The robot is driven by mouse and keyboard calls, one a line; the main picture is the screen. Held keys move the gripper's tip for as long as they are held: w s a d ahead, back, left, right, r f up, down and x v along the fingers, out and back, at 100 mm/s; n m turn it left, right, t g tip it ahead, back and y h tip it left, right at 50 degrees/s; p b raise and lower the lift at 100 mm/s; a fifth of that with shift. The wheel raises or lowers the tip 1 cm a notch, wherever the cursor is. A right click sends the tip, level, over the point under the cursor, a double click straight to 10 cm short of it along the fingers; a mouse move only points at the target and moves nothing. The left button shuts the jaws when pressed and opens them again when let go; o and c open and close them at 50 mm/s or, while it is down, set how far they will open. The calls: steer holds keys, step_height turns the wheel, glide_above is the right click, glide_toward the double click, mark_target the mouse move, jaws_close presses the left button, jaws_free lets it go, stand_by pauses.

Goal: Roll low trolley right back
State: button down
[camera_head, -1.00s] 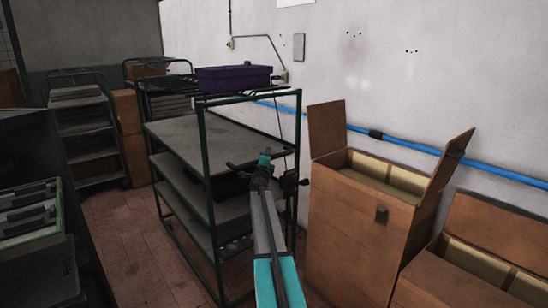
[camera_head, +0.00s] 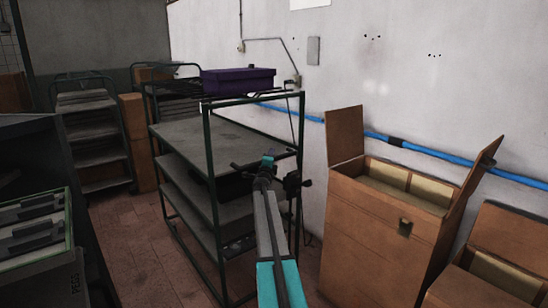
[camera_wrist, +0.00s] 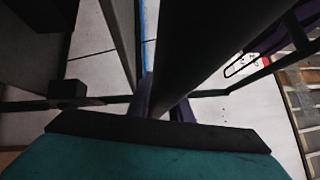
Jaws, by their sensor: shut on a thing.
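The trolley (camera_head: 205,190) has a dark green tube frame with several grey shelves and stands in the middle of the head view. A dark bar (camera_head: 241,166) shows at its near right end. My gripper (camera_head: 266,168) is at that end, with its jaws shut on the trolley's bar. In the wrist view, my gripper's purplish fingers (camera_wrist: 163,102) close around a thin dark green bar (camera_wrist: 208,93). A black block (camera_wrist: 68,90) sits on that bar to the left. The trolley's wheels are not clearly visible.
Open cardboard boxes (camera_head: 375,240) stand close on the right. A shelf rack (camera_head: 92,150) stands at the back left, and a dark bench (camera_head: 40,160) at the left. Tiled floor (camera_head: 125,235) is clear between bench and trolley.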

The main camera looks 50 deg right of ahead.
steer(key=shift+w+a, duration=0.4)
steer(key=shift+w, duration=0.1)
steer(key=c, duration=1.6)
jaws_free()
steer(key=shift+s+d, duration=0.15)
steer(key=shift+s+d, duration=0.1)
steer(key=shift+b+v, duration=0.85)
steer(key=shift+v, duration=6.2)
